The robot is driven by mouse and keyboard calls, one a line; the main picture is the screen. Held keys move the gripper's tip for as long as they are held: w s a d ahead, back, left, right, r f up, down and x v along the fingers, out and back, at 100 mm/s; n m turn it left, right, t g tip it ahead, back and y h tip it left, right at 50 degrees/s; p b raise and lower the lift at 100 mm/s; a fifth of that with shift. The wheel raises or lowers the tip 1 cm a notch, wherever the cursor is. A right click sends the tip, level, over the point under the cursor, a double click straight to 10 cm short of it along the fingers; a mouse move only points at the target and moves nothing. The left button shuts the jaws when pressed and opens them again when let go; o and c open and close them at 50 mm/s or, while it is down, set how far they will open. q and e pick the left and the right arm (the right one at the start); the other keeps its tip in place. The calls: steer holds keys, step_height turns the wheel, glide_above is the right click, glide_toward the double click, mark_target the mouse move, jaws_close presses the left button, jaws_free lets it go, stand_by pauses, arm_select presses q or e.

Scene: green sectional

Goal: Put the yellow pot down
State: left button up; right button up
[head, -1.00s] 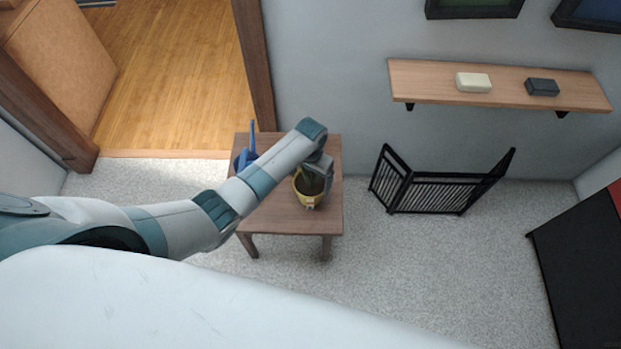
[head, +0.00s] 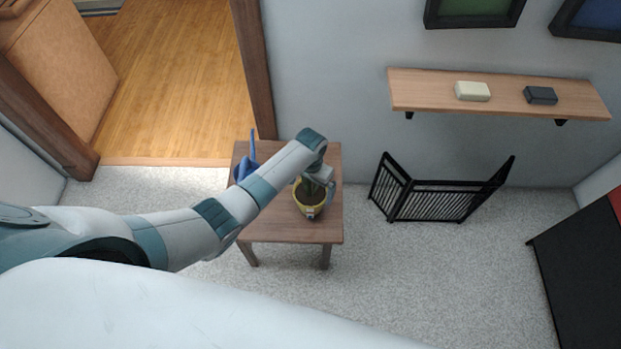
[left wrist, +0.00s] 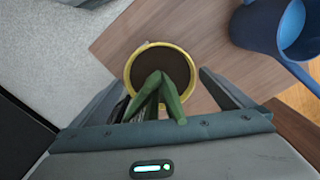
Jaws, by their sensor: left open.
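The yellow pot (head: 311,209) stands on the small wooden table (head: 285,228) with a green plant in it. In the left wrist view the pot (left wrist: 155,62) shows from above, with its round yellow rim, dark soil and thick green leaves. My left gripper (head: 320,181) is just above the pot, at its far side in the head view. In the left wrist view the fingers of this gripper (left wrist: 160,80) are spread wide, one on each side of the pot, with gaps to the rim. My right gripper is not in view.
A blue watering can (head: 246,166) stands on the table close to the pot, left of my forearm. A black folding gate (head: 437,205) stands on the carpet to the right. A wall shelf (head: 425,92) holds two small blocks. A doorway opens at the back left.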

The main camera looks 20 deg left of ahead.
arm_select(q)
steer(key=shift+r, duration=0.65)
step_height(320, 180, up, 9)
steer(key=shift+r, duration=0.85)
steer(key=shift+s+f, duration=0.1)
